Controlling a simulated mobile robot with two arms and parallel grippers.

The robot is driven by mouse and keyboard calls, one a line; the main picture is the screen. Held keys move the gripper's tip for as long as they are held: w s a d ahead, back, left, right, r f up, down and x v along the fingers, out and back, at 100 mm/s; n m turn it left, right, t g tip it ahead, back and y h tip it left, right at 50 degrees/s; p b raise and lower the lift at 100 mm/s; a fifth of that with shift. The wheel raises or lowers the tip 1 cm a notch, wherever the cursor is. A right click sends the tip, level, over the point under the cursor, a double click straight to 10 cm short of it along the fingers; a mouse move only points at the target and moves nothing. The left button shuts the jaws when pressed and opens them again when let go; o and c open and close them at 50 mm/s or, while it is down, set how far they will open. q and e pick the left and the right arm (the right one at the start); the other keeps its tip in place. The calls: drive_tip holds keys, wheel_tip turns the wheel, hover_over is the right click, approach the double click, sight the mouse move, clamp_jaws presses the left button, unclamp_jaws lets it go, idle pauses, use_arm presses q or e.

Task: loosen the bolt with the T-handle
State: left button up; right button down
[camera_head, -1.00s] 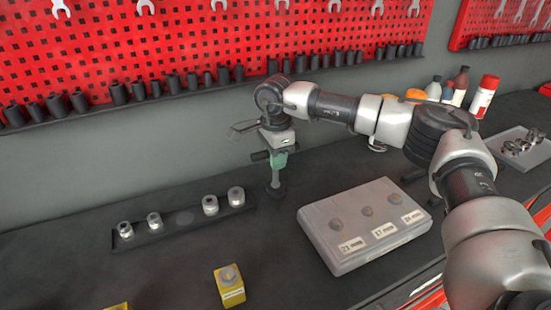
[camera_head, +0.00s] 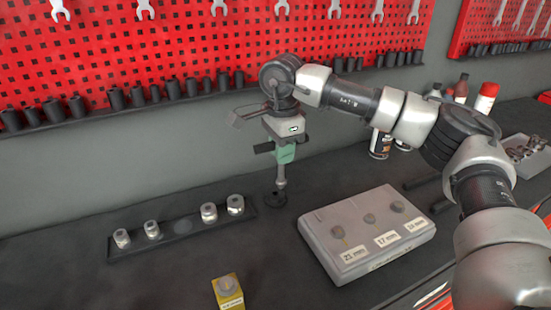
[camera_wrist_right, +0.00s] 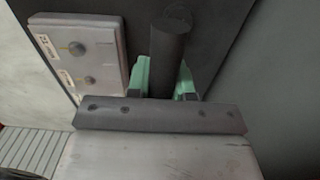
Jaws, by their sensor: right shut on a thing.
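In the right wrist view the dark bar (camera_wrist_right: 172,55) sits between the green fingers (camera_wrist_right: 168,80). A grey block (camera_head: 352,262) to the right carries several bolt heads (camera_head: 369,219) with size labels, reading about 21, 17 and 19 mm. The block also shows in the right wrist view (camera_wrist_right: 110,65). My left gripper is out of view.
A black rail (camera_head: 180,238) with several silver sockets (camera_head: 209,212) and a gap lies left of the stand. A yellow block (camera_head: 229,298) stands in front. Bottles and cans (camera_head: 485,97) stand at the back right, beside a parts tray (camera_head: 532,158). A red pegboard backs the bench.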

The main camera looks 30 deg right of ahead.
drive_tip(key=s+r, duration=0.5)
drive_tip(key=s, duration=0.3)
wheel_tip(320, 180, up, 14)
drive_tip(key=p, duration=0.9)
drive_tip(key=shift+a+f+p, duration=0.2)
drive_tip(key=shift+a+p, duration=0.1)
drive_tip(key=shift+a, duration=0.05)
